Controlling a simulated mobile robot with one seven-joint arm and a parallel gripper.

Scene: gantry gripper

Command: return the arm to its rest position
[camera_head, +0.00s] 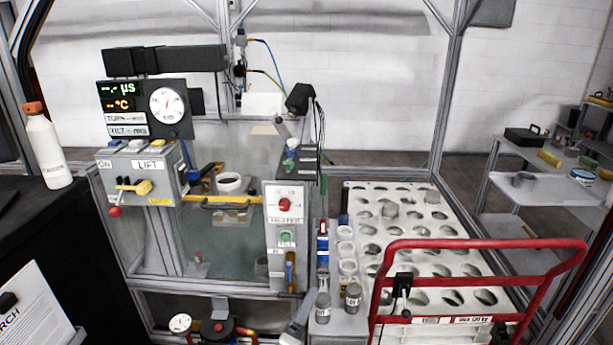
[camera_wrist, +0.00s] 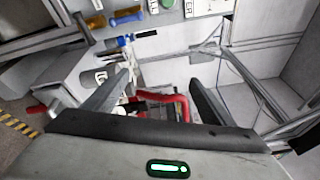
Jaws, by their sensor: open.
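My gripper (camera_wrist: 160,78) shows in the wrist view with its two dark fingers spread wide apart. Nothing is between the fingertips; behind the gap I see a red bar (camera_wrist: 182,108) and a pale surface. I cannot make out my gripper or arm for sure in the head view. The wrist view looks at the bench at a tilt, with small bottles (camera_wrist: 88,78) beyond the left finger.
A control panel (camera_head: 286,220) and a lever box (camera_head: 143,172) stand on the framed rig. Right of it is a white crate (camera_head: 355,187) with holes, behind a red cart handle (camera_head: 487,243). Small bottles (camera_head: 323,307) stand between them. A white bottle (camera_head: 47,152) stands left.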

